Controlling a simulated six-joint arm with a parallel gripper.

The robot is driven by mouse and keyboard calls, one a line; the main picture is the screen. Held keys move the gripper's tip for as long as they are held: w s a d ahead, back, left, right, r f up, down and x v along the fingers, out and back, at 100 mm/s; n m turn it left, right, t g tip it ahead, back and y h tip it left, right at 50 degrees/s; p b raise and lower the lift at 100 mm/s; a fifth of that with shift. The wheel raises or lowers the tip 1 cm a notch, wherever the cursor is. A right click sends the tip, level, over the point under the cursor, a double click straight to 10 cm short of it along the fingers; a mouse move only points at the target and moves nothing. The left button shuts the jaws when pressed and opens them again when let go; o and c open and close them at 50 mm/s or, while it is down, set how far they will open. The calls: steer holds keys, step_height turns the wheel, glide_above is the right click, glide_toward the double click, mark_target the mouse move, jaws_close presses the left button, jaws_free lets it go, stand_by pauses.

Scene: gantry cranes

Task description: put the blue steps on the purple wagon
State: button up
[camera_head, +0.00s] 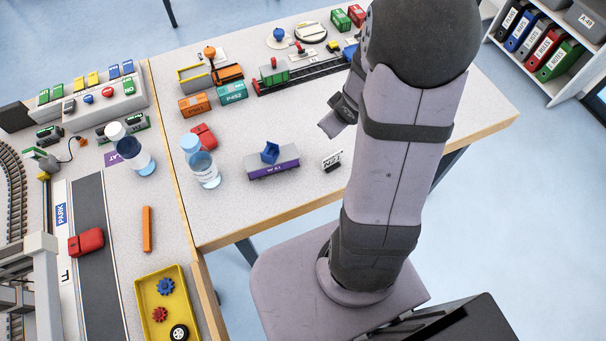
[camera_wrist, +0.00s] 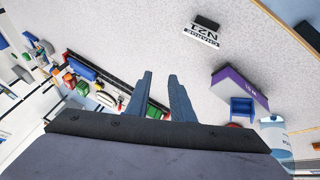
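The blue steps (camera_head: 270,152) rest on the grey deck of the purple wagon (camera_head: 275,171), near its middle, in the head view. In the wrist view the blue steps (camera_wrist: 241,108) show against the wagon (camera_wrist: 236,84), right of the fingers. My gripper (camera_wrist: 160,78) is open, with two dark blue fingers apart and nothing between them. In the head view my gripper (camera_head: 330,125) is above the table, behind and right of the wagon, partly hidden by my arm. It is apart from the steps.
A black-and-white sign (camera_head: 332,160) stands right of the wagon. Two bottles, one clear (camera_head: 206,168), and a red object (camera_head: 204,136) are to its left. Orange (camera_head: 195,105) and teal (camera_head: 232,92) containers stand behind, near a train track. The table front is clear.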

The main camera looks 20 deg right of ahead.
steer(key=s+a+r+m+g, duration=0.2)
steer(key=s+a+g, duration=0.1)
steer(key=s+a, duration=0.4)
steer(key=s+a+r+m+g+y, duration=0.1)
steer(key=s+a+r+m+g, duration=0.1)
steer(key=s+a, duration=0.5)
steer(key=shift+a+g+y, duration=0.3)
steer(key=shift+a+g, duration=0.1)
steer(key=shift+a, duration=0.4)
